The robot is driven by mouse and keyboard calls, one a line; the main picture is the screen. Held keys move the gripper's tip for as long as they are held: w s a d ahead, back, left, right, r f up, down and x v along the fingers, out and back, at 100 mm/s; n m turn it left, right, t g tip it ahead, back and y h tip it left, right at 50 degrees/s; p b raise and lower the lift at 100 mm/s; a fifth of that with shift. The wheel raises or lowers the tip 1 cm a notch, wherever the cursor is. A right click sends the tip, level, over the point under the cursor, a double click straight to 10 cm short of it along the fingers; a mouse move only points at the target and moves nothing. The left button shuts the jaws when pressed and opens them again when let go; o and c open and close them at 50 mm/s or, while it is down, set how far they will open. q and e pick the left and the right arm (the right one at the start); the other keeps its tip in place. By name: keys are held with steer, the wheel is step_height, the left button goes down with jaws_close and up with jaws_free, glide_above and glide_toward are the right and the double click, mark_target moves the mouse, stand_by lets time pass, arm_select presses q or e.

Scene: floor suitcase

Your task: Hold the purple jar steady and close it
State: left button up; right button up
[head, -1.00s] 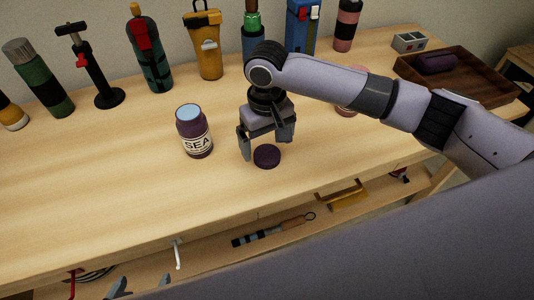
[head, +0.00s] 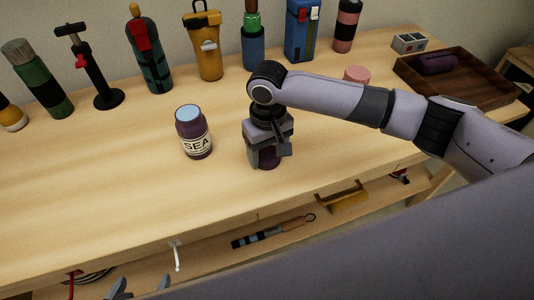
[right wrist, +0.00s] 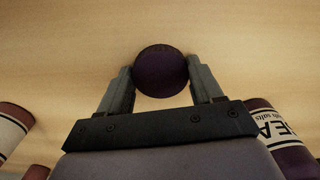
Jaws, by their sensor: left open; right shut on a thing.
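The purple jar (head: 193,135) stands upright and uncovered on the workbench, with a pale blue top surface and a white "SEA" label. It shows partly at the right edge of the right wrist view (right wrist: 290,158). The dark purple round lid (head: 268,161) is on the bench to the right of the jar. My right gripper (head: 266,162) points down and is shut on the lid; in the right wrist view the lid (right wrist: 161,71) sits between both fingers. My left gripper (head: 140,291) is open and empty at the bottom left, below the bench's front edge, mostly cut off.
Bottles and a pump line the back of the bench (head: 90,180). A pink round thing (head: 357,74) stands behind my right arm. A brown tray (head: 475,85) holding a purple item is at the right. Below is a shelf with tools. The bench left of the jar is clear.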

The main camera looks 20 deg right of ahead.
mark_target(268, 156)
steer(key=shift+r, duration=0.1)
step_height(268, 156, up, 20)
steer(key=p, duration=0.2)
stand_by(0.4)
